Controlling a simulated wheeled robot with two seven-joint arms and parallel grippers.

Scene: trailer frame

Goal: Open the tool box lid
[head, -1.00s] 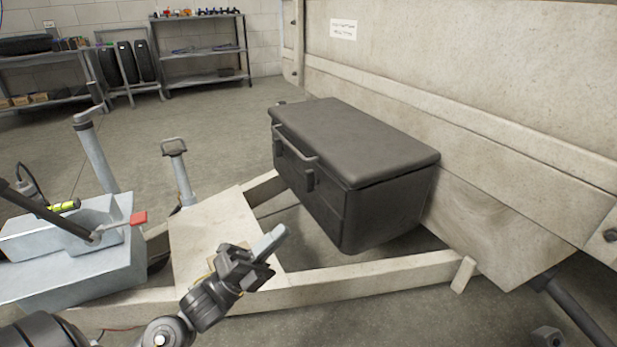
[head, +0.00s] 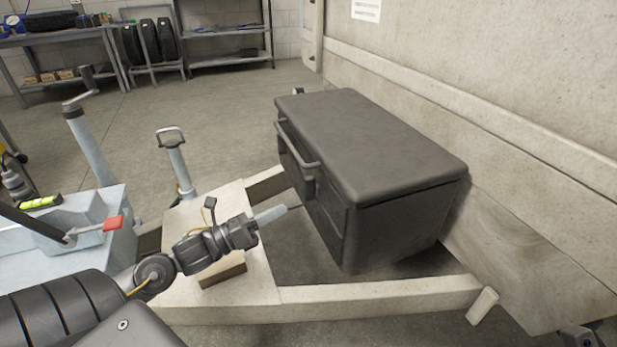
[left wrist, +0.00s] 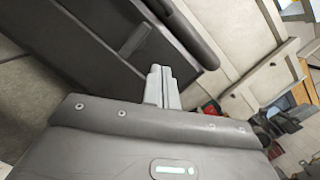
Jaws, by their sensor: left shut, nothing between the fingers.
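The dark grey tool box (head: 375,150) sits on the pale trailer frame against the trailer wall. Its lid looks shut. My right gripper is not in view.
The pale frame beam (head: 390,298) runs in front of the box. A grey jack post (head: 178,168) and a pale blue coupler with a red-tipped lever (head: 113,223) stand left. The trailer wall (head: 480,70) closes off the right. Open floor lies behind.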

